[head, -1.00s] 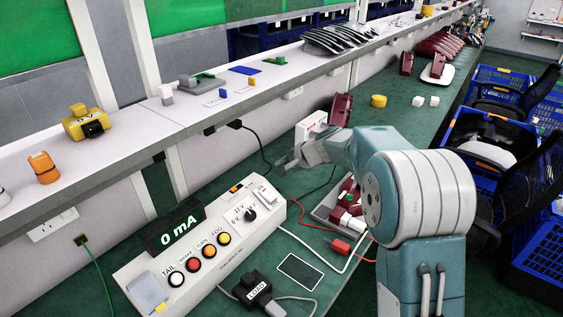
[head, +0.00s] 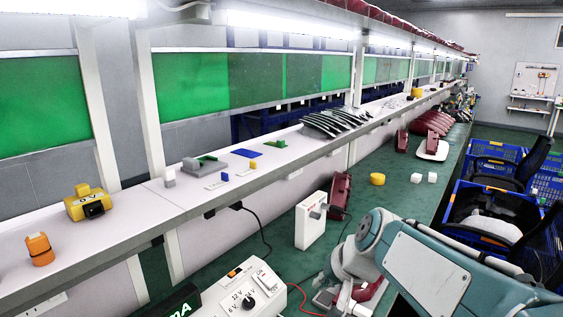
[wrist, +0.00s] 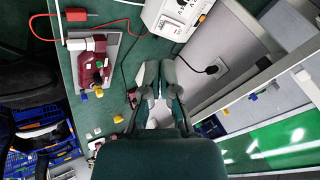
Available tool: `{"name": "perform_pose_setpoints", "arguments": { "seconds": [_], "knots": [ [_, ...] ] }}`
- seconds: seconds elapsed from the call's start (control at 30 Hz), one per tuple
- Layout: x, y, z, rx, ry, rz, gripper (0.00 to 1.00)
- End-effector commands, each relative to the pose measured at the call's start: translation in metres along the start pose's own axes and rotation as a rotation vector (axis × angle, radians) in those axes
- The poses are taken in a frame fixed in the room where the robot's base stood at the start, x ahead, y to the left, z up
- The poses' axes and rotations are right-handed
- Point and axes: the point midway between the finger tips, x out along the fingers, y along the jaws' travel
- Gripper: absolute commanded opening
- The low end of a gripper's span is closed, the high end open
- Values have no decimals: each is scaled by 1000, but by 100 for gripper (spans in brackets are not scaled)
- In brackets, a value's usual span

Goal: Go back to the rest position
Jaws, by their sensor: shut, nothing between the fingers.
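My gripper (wrist: 160,78) shows in the wrist view with its fingers together and nothing held. It is above the green bench (wrist: 112,112), between the red lamp in its tray and the wall socket. In the head view my arm reaches in from the lower right; the fingers cannot be made out clearly there. The dark red tail lamp (wrist: 88,72) lies in a grey tray (wrist: 117,45), apart from my gripper. In the head view the lamp (head: 372,290) is partly hidden by my arm. The white tester (wrist: 178,16) is beyond the fingertips.
A white box (head: 310,228) stands upright on the bench near a dark red part (head: 340,194). A shelf (head: 130,232) runs along the left with a yellow device (head: 86,204) and an orange piece (head: 39,249). Blue crates (head: 492,204) stand on the right. Cables cross the bench.

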Motion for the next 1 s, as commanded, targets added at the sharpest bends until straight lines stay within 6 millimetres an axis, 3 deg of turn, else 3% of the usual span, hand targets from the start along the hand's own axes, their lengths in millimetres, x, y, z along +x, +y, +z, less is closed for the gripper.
{"name": "perform_pose_setpoints", "arguments": {
  "seconds": [0.2, 0.6, 0.8, 1.0],
  "knots": [
    [-35, 26, 46, -103, 23, 97, 0],
    [-74, 83, 125, -268, 61, 293, 0],
    [-80, 100, 145, -308, 70, 350, 0],
    [-81, 102, 147, -313, 69, 358, 0]
  ]
}}
